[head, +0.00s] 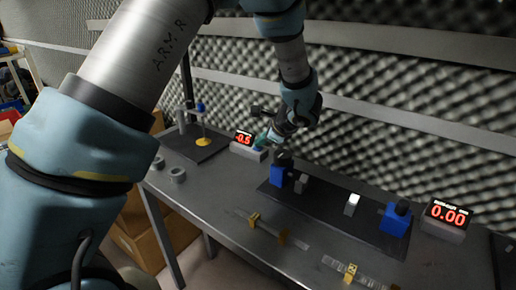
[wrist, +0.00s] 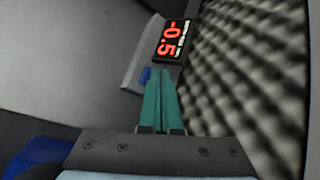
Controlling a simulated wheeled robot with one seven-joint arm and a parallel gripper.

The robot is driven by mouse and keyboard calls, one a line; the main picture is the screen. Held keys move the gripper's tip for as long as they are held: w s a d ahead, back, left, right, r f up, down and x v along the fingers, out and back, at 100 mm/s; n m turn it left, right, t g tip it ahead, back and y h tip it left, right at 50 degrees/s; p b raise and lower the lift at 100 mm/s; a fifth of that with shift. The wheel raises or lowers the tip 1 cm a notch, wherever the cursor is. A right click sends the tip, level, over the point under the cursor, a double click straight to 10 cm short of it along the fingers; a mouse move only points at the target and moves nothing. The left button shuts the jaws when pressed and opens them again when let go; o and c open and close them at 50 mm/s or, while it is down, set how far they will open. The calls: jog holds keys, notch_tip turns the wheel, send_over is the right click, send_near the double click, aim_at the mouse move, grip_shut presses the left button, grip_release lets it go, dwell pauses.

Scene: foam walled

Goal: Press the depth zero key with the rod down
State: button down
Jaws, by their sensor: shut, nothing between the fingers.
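The depth readout (head: 243,137) is a small grey box with a black display in red digits, reading -0.5. In the wrist view the readout (wrist: 173,39) appears turned on its side. A small blue key (wrist: 146,75) shows on the box beside my fingertips. My gripper (head: 260,142) has teal fingers, shut and empty, close to the box; in the wrist view my gripper (wrist: 162,74) points at it. I cannot tell whether the tips touch the box. The depth stand (head: 198,148), with a thin upright rod (head: 203,124), blue top and yellow foot, stands left of the readout.
A second readout (head: 447,217) shows 0.00 at the right. A dark plate (head: 330,220) with blue blocks (head: 395,219) lies between. Yellow-marked sliders (head: 254,220) are near the front edge. Grey rings (head: 177,175) lie at the left. A foam wall (head: 400,110) rises behind the table.

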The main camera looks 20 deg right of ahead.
aim_at(261, 149)
dwell(0.6)
jog(key=shift+r+p, duration=0.4)
jog(key=shift+r, duration=0.4)
jog(key=shift+r+p, duration=1.55)
jog(key=shift+r, duration=1)
jog(key=shift+f, duration=0.1)
